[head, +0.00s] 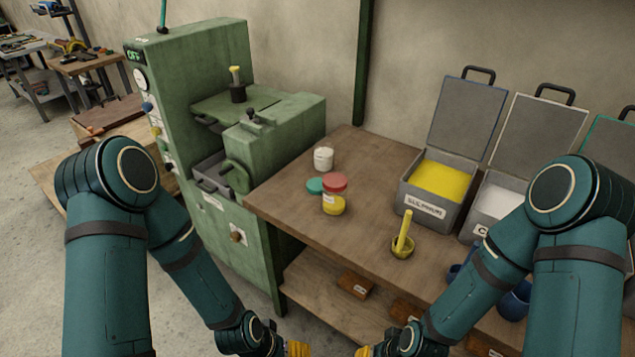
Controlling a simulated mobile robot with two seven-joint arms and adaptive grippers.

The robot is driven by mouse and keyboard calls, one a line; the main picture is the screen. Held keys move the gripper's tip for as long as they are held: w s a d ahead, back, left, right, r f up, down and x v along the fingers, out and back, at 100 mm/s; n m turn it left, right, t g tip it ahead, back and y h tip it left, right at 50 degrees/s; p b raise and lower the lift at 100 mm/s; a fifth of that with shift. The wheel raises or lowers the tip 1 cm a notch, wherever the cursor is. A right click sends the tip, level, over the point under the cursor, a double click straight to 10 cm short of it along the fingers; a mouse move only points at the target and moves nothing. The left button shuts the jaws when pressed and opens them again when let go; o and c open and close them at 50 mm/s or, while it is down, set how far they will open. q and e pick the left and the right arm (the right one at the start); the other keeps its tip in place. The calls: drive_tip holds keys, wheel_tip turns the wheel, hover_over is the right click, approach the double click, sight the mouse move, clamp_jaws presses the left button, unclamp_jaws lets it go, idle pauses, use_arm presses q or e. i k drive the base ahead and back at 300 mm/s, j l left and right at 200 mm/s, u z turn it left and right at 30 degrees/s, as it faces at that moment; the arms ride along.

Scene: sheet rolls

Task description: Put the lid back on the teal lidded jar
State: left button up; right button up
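A small teal disc, which looks like the jar lid (315,186), lies on the wooden table. Just behind it stands a small white jar (323,160) with no coloured lid on it; whether it is the teal lid's jar I cannot tell for sure. Right of the teal lid is a jar with yellow at its base (333,206) and a red lid (335,181) at its top. My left gripper (297,349) and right gripper (363,352) are at the bottom edge, well away from the jars. Only their yellow fingertips show, partly cut off.
A green machine (195,105) stands left of the table (290,205). Open-lidded bins hold yellow (440,181) and white (497,200) material at right. Blue vessels (513,302) are partly behind my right arm.

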sight(323, 147)
drive_tip(key=j+z, duration=0.1)
drive_tip(key=z, duration=0.3)
drive_tip(key=i+j+z, duration=0.1)
drive_tip(key=z, duration=0.25)
drive_tip(key=j+z, duration=0.2)
drive_tip(key=z, duration=0.2)
drive_tip(key=j+z, duration=0.15)
drive_tip(key=z, duration=0.25)
drive_tip(key=j+z, duration=0.15)
drive_tip(key=j, duration=0.15)
drive_tip(key=k+j+z, duration=0.15)
drive_tip(key=j, duration=0.15)
drive_tip(key=j+z, duration=0.2)
drive_tip(key=j, duration=0.15)
drive_tip(key=k+j, duration=0.1)
drive_tip(key=j, duration=0.2)
drive_tip(key=k+j, duration=0.25)
drive_tip(key=j, duration=0.3)
drive_tip(key=z, duration=0.05)
